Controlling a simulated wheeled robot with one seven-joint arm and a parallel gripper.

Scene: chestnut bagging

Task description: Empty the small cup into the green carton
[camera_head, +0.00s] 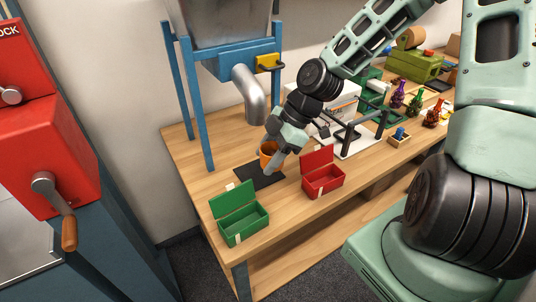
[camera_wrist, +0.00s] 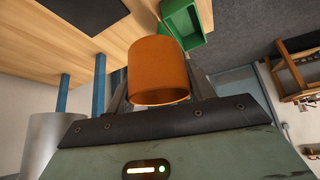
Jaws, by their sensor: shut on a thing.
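The small cup is orange and shows in the head view (camera_head: 268,149), above the dark mat on the table. In the wrist view the orange cup (camera_wrist: 158,72) sits between the fingers of my gripper. My gripper (camera_head: 270,164) is shut on the cup. The cup's contents are not visible. The green carton (camera_head: 243,226) stands with its lid up at the near left of the table, to the left of and nearer than my gripper. It also shows in the wrist view (camera_wrist: 185,22), behind the cup.
A red carton (camera_head: 324,180) with its lid up stands to the right of the gripper. The dark mat (camera_head: 247,175) lies beneath. A metal chute (camera_head: 248,95) on a blue frame (camera_head: 188,95) hangs behind. Bare wood (camera_head: 285,208) lies between the two cartons.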

